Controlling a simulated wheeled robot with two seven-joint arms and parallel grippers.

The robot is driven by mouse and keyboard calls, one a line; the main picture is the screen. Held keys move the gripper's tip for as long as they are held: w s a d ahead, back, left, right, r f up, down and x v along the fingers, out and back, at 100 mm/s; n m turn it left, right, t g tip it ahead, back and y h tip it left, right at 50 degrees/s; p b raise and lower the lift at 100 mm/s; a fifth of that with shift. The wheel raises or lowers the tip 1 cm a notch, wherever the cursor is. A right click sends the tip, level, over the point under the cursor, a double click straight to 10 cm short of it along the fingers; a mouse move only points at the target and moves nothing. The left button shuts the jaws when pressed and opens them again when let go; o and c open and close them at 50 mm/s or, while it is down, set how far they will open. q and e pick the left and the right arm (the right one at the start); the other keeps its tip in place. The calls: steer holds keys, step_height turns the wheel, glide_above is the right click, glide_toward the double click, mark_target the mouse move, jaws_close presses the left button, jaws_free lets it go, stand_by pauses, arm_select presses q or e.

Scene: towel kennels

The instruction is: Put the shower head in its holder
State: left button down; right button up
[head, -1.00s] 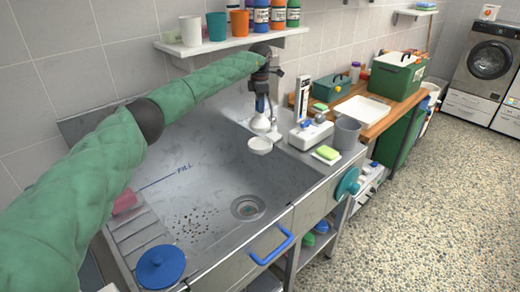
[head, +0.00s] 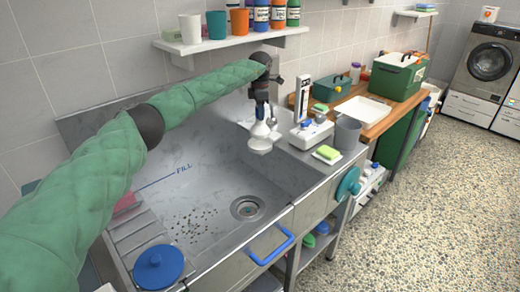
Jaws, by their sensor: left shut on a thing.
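The white shower head (head: 260,138) hangs below my left gripper (head: 262,98), its wide end downward, over the back right part of the sink basin. My left gripper is shut on the upper part of the shower head; the fingers are small and dark here. A grey metal fitting (head: 271,122) shows just behind and right of the shower head; I cannot tell whether the two touch. I cannot clearly make out the holder. My right gripper is not in view.
The steel sink (head: 215,165) has dark specks and a drain (head: 247,208). A blue lid (head: 159,267) lies at its front left. Right of it stand a white device with a post (head: 303,100), a grey cup (head: 347,133) and a sponge (head: 328,153). A shelf (head: 230,42) with cups and bottles is above.

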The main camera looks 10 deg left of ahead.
mark_target(260, 123)
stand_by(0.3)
arm_select(q)
steer(key=shift+f+b, duration=0.45)
steer(key=shift+f, duration=0.6)
steer(key=shift+f+b, duration=0.5)
steer(key=shift+f, duration=0.5)
steer(key=shift+f+b, duration=0.6)
steer(key=shift+f, duration=0.2)
stand_by(0.5)
steer(key=c, duration=1)
jaws_free()
steer(key=shift+o, duration=0.2)
